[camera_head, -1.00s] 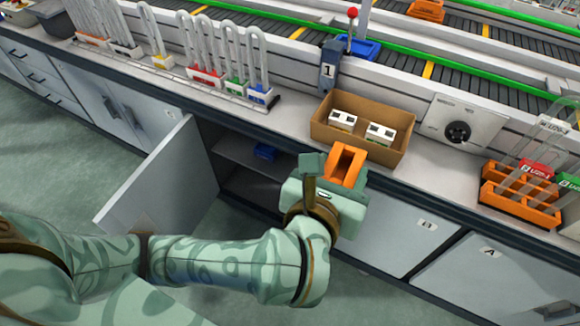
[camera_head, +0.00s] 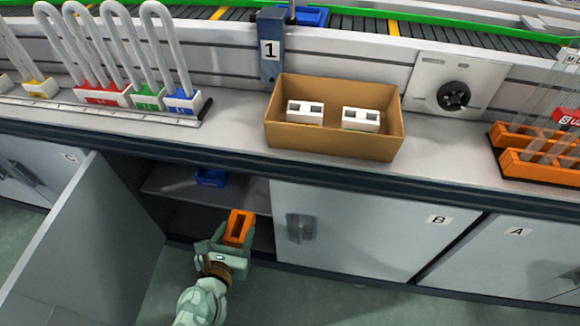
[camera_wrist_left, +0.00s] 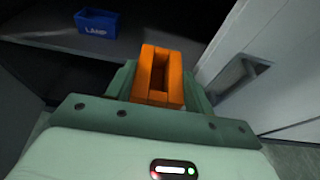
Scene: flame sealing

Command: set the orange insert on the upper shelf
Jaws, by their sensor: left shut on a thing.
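The orange insert (camera_head: 239,226) is a small open block held in my left gripper (camera_head: 236,241), which is shut on it. The gripper is at the mouth of the open cabinet, below the worktop. In the left wrist view, the insert (camera_wrist_left: 158,76) stands between the two jaws (camera_wrist_left: 158,85). The upper shelf (camera_head: 240,188) is a grey board inside the cabinet, beyond the insert in the head view. My right gripper is not in view.
The open cabinet door (camera_head: 90,245) stands on the left. A closed door marked B (camera_head: 350,235) is just right of the opening. A cardboard box (camera_head: 335,141) with white blocks stands on the worktop above. The shelf right of the blue bin looks bare.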

